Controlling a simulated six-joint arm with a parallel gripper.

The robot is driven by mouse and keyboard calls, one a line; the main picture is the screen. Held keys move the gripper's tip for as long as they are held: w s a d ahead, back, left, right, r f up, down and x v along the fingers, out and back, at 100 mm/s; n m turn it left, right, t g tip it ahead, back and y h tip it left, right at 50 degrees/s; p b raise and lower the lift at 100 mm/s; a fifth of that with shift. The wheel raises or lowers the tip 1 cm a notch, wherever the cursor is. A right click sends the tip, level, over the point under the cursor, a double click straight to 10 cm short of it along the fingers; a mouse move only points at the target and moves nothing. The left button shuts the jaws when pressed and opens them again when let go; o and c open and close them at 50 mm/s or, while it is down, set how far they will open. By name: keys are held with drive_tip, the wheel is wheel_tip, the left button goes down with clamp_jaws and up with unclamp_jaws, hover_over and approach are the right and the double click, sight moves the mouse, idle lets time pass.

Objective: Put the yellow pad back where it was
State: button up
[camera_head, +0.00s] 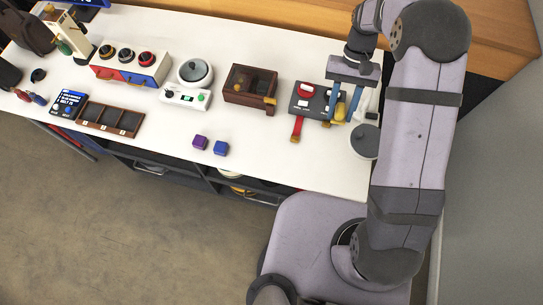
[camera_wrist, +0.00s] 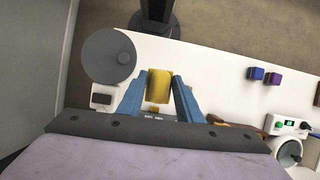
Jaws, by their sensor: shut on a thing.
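The yellow pad (camera_head: 340,113) is between the blue fingers of my gripper (camera_head: 338,119), at the right part of the white table. In the wrist view, the yellow pad (camera_wrist: 160,85) sits between the two fingertips of my gripper (camera_wrist: 160,76), which is shut on it. A dark device (camera_head: 302,103) with a red button and a red strip is just left of the pad in the head view. Whether the pad touches the device or the table below is hard to tell.
A round grey disc (camera_head: 364,142) stands close to the right of my gripper. A brown box (camera_head: 249,84) stands further left. Purple (camera_head: 200,142) and blue (camera_head: 221,148) cubes lie near the front edge. The table front between cubes and device is mostly clear.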

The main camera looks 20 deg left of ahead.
drive_tip(key=s+a+f+n+h+b, duration=0.1)
drive_tip(key=s+a+f+b, duration=0.15)
drive_tip(key=a+f, duration=0.2)
drive_tip(key=s+a+f+n+b, duration=0.1)
drive_tip(key=s+a+f+b, duration=0.1)
drive_tip(key=s+a+f, duration=0.3)
drive_tip(key=m+y+b, duration=0.1)
drive_tip(key=m+b, duration=0.1)
drive_tip(key=m, duration=0.1)
hover_over(270, 161)
drive_tip(key=w, duration=0.2)
wheel_tip(270, 161, down, 3)
drive_tip(key=shift+s+f+p, duration=0.2)
drive_tip(key=shift+f+p, duration=1.45)
drive_tip(key=shift+f, duration=3.35)
drive_tip(key=shift+f, duration=0.2)
drive_tip(key=o, duration=1)
drive_tip(key=shift+r, duration=0.1)
